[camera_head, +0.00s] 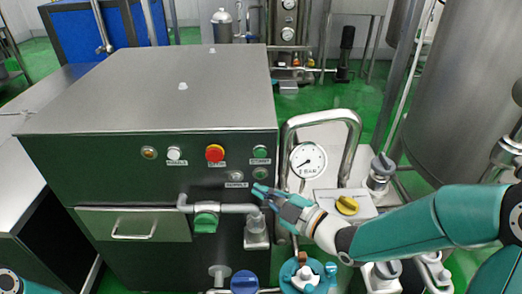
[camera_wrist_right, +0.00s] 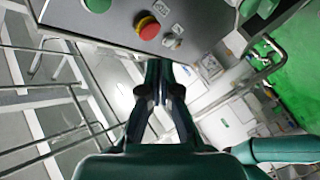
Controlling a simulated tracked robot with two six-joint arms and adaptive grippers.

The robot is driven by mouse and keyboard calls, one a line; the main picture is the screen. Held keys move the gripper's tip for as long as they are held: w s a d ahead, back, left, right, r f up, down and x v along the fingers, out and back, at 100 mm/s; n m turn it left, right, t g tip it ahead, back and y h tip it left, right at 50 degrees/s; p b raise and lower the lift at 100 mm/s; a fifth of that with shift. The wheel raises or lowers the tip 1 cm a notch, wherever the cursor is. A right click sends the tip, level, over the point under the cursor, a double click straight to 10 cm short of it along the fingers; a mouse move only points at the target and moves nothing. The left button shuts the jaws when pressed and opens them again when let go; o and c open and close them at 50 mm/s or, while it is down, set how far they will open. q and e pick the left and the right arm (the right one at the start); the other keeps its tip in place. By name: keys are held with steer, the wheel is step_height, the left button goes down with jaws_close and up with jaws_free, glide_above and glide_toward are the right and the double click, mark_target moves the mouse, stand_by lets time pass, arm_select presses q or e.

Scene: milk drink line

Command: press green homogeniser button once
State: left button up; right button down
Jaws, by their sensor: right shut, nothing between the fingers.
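The homogeniser is a steel-topped dark cabinet (camera_head: 150,185) with a row of controls on its front panel. The green button (camera_head: 260,152) sits at the right end of the row, above a small label. My right gripper (camera_head: 258,190) is shut and empty, in front of the panel's lower right part, below the green button. I cannot tell whether it touches anything. The wrist view also shows the right gripper (camera_wrist_right: 160,75) with its fingers together. A green round part (camera_wrist_right: 97,4) is cut off at that view's top edge; I cannot tell if it is the same button. My left gripper is not in view.
A red button (camera_head: 215,153) and a white button (camera_head: 174,153) are left of the green one. A pressure gauge (camera_head: 308,160) and bent steel pipe (camera_head: 352,130) stand close at right.

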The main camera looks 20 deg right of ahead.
mark_target(260, 153)
steer(key=shift+r, duration=0.45)
steer(key=shift+d, duration=0.1)
steer(key=w+d+p, duration=0.2)
steer(key=w, duration=0.6)
steer(key=shift+w+d+p, duration=0.15)
steer(key=shift+w+p, duration=0.1)
steer(key=shift+p, duration=0.15)
stand_by(0.9)
steer(key=shift+w+f, duration=0.1)
